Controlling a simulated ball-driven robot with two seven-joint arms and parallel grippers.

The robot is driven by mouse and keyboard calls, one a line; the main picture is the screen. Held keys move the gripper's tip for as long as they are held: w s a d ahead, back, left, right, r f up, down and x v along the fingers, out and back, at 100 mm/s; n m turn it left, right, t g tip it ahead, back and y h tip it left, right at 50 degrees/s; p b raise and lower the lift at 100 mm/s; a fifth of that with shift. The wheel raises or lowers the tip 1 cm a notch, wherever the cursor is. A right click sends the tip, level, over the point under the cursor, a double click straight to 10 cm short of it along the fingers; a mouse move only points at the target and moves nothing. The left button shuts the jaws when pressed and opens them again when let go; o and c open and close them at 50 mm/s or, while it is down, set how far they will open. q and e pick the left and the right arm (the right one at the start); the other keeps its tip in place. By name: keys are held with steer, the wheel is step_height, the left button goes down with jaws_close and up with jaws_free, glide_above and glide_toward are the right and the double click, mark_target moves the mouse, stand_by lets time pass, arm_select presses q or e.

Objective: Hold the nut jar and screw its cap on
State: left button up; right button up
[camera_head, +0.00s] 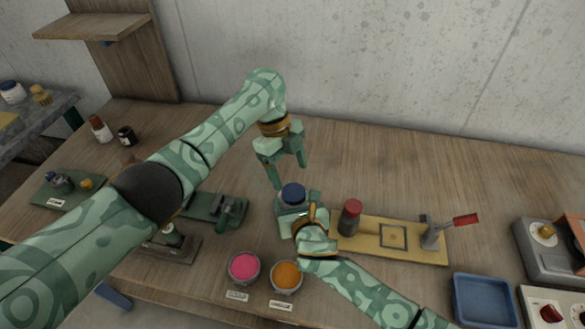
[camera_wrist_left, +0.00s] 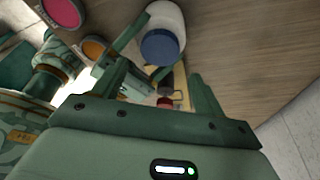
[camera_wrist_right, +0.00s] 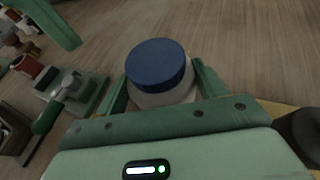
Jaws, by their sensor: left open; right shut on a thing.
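The nut jar is a pale jar, its body clear in the left wrist view (camera_wrist_left: 168,22) and partly visible in the right wrist view (camera_wrist_right: 165,98). Its blue cap (camera_head: 293,194) sits on top; the cap also shows in the left wrist view (camera_wrist_left: 159,47) and the right wrist view (camera_wrist_right: 157,62). I cannot tell how tightly it is seated. My right gripper (camera_head: 297,211) is shut around the jar body below the cap. My left gripper (camera_head: 290,176) is open and empty, pointing down just above the cap, apart from it.
A yellow board (camera_head: 400,254) with a red-capped bottle (camera_head: 350,217) and a red-handled clamp (camera_head: 435,235) lies close right. Pink (camera_head: 244,267) and orange (camera_head: 286,276) pots stand in front. Green fixtures (camera_head: 226,209) are on the left. The table behind is clear.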

mark_target(294, 192)
arm_select(q)
steer(key=n, duration=0.2)
steer(key=r+n+y, duration=0.1)
steer(key=n, duration=0.1)
steer(key=shift+t, duration=0.4)
steer(key=n, duration=0.2)
steer(key=shift+d+r+n, duration=0.1)
steer(key=shift+r+n, duration=0.1)
steer(key=shift+n, duration=0.2)
steer(key=n, duration=0.3)
steer(key=n+y, duration=0.1)
steer(key=n, duration=0.1)
steer(key=shift+s+d+r+t, duration=0.15)
steer(key=shift+r+t, duration=0.1)
steer(key=shift+t, duration=0.15)
steer(key=n, duration=0.3)
steer(key=shift+s+d+r, duration=0.1)
steer(key=shift+r, duration=0.05)
steer(key=n, duration=0.5)
steer(key=shift+s+d+r+y, duration=0.1)
steer(key=shift+s+d+y, duration=0.1)
steer(key=shift+y, duration=0.1)
steer(key=n, duration=0.2)
steer(key=shift+s+n+t, duration=0.1)
steer(key=shift+n+t, duration=0.2)
steer(key=shift+n, duration=0.1)
steer(key=n, duration=0.5)
steer(key=shift+r+n, duration=0.1)
steer(key=shift+n, duration=0.3)
steer(key=shift+f, duration=4)
